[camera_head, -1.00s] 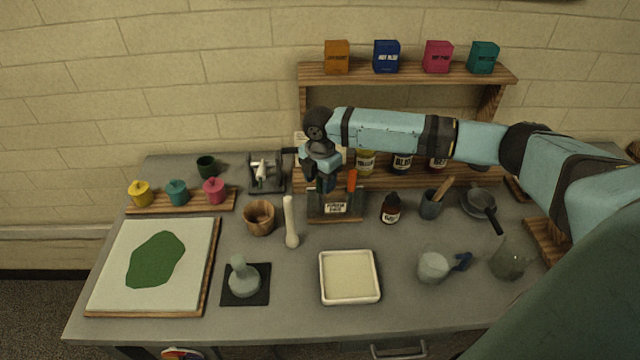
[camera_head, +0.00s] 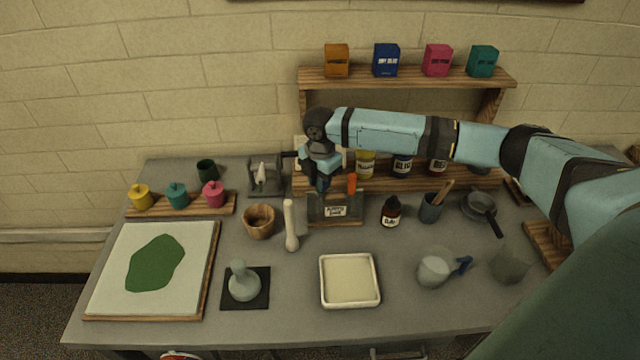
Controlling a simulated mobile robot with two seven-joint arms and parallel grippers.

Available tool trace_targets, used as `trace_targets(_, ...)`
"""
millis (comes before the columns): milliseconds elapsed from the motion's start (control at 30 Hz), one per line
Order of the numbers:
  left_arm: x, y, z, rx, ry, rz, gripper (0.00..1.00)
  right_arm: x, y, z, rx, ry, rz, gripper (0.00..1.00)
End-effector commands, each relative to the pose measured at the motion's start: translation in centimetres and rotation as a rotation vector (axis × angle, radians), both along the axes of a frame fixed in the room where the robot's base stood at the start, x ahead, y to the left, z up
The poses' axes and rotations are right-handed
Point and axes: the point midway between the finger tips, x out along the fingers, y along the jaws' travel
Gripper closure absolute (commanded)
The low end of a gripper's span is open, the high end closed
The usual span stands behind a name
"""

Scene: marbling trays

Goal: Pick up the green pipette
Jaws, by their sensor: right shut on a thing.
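A small pipette rack (camera_head: 335,209) with a label on its front stands at the middle back of the table. An orange-topped pipette (camera_head: 352,184) stands upright in its right side. My right gripper (camera_head: 322,183) points down at the left part of the rack, just left of the orange pipette. It is shut on a slim thing at the rack, seemingly the green pipette, which the fingers hide almost wholly. I cannot tell whether it is clear of the rack. My left gripper is not in view.
A cream tray (camera_head: 349,280) lies in front. The shelf (camera_head: 405,76) rises behind my arm.

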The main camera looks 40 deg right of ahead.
Motion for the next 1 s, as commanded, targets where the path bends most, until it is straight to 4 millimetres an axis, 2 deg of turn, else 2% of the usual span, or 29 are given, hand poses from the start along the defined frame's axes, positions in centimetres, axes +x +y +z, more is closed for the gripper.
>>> trace_targets(267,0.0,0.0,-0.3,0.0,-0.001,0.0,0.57,0.1,0.0,5.1,0.0,-0.004,0.0,0.84)
trace_targets(500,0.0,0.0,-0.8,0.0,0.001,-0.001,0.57,0.1,0.0,11.2,-0.001,-0.004,0.0,0.84)
trace_targets(700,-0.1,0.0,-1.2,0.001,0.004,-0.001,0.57,0.1,0.0,15.8,0.001,-0.003,0.0,0.84)
trace_targets(833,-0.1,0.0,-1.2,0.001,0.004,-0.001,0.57,0.1,0.0,17.6,-0.001,-0.002,-0.001,0.84)
trace_targets(1000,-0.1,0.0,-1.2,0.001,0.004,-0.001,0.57,0.0,0.0,18.7,0.0,0.0,-0.001,0.84)
